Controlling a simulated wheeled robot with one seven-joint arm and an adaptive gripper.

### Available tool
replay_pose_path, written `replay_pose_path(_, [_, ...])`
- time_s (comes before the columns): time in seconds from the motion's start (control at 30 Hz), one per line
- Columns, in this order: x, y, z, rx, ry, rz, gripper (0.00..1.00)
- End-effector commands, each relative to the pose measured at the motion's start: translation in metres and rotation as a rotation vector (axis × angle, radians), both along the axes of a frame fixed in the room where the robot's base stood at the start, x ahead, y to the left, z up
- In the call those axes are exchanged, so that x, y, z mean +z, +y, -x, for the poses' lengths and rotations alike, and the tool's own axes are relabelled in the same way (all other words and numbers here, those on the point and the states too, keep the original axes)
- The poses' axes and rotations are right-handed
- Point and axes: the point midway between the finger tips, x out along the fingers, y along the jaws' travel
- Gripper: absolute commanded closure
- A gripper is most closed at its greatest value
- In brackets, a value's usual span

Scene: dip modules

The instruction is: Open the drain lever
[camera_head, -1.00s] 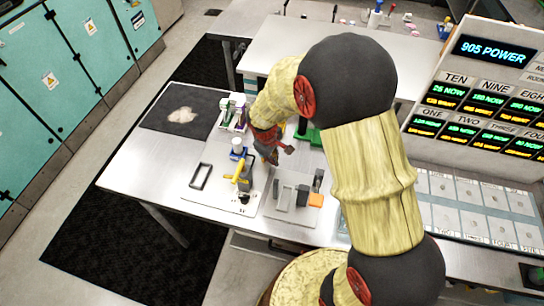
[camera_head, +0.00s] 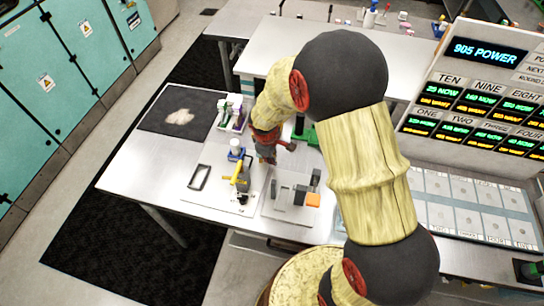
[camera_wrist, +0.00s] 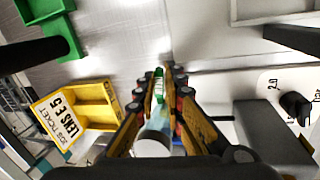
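A yellow lever-like handle (camera_head: 242,172) stands on a small fixture on a white plate left of my gripper. I cannot tell for sure that it is the drain lever. My gripper (camera_head: 267,158) is above the bench, just right of this handle and apart from it in the picture. In the wrist view, the fingers of my gripper (camera_wrist: 164,78) point away from the camera with a narrow gap between them. A white and pale-blue cylinder (camera_wrist: 153,146) and a green strip show in that gap. Whether the fingers grip anything is unclear.
A black frame (camera_head: 199,177) and a dark mat (camera_head: 180,110) lie to the left. In the wrist view, a yellow bin (camera_wrist: 108,92), a green bin (camera_wrist: 70,38) and a grey block (camera_wrist: 270,132) flank my fingers.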

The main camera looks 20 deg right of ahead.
Motion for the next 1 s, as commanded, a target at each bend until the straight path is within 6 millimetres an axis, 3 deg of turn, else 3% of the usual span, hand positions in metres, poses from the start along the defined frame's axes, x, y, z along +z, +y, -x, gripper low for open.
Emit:
replay_pose_path(0.27, [0.001, 0.000, -0.001, -0.001, -0.002, 0.000, 0.73])
replay_pose_path(0.63, [0.007, 0.001, 0.000, -0.002, -0.003, 0.000, 0.73])
replay_pose_path(0.77, [0.024, 0.003, 0.001, -0.002, -0.006, 0.000, 0.73])
replay_pose_path(1.0, [0.072, 0.012, 0.009, -0.001, -0.007, 0.000, 0.73])
